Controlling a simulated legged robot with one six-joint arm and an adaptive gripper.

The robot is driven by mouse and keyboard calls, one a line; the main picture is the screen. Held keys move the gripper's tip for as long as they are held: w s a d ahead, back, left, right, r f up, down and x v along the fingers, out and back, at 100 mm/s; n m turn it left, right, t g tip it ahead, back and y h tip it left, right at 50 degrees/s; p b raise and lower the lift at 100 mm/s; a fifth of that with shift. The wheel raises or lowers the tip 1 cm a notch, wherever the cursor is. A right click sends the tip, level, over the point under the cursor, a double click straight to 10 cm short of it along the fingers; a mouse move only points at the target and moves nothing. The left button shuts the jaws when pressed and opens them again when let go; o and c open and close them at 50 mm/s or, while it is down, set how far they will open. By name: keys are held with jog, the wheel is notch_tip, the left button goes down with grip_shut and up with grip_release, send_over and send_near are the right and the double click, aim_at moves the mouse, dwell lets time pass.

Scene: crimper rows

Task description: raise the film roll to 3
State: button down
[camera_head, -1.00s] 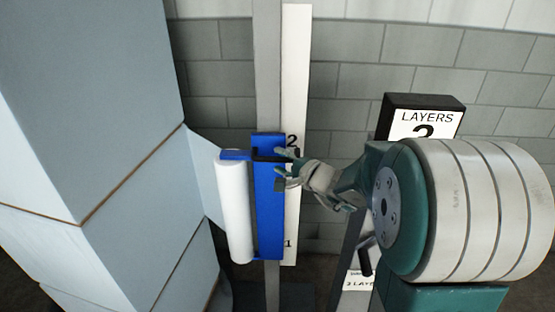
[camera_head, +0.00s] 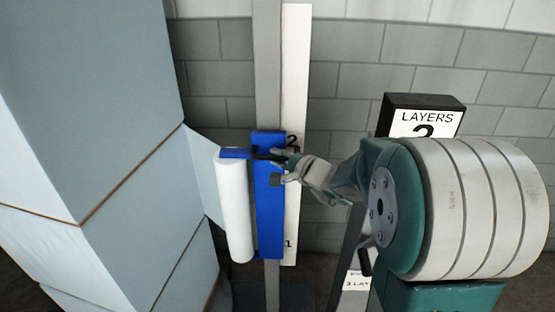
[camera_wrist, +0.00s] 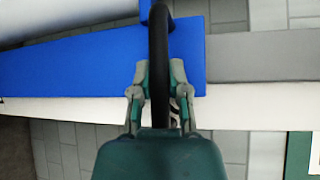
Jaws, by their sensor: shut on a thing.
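The white film roll (camera_head: 235,210) stands upright on a blue carriage (camera_head: 269,215) on a grey mast (camera_head: 267,60). A white scale strip (camera_head: 297,50) beside the mast shows 1 and 2; the carriage's top edge is about level with the 2. No 3 can be read on the strip. My gripper (camera_head: 276,166) is at the carriage's upper part, at a black handle. In the wrist view my gripper (camera_wrist: 156,75) is shut on the black handle (camera_wrist: 159,45), with a finger on each side and the blue carriage (camera_wrist: 70,75) behind it.
A large pale-blue wrapped stack (camera_head: 90,120) stands close on the left, with film stretching from the roll to it. A black-framed LAYERS sign (camera_head: 423,110) stands at the right; its numeral is partly hidden by my arm. The mast above the carriage is clear.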

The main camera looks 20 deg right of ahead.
notch_tip(320, 180, up, 45)
dwell(0.3)
jog(key=shift+s, duration=0.1)
jog(key=c, duration=0.6)
grip_release()
jog(key=shift+f, duration=0.1)
jog(key=v, duration=1.1)
jog(key=shift+s, duration=0.4)
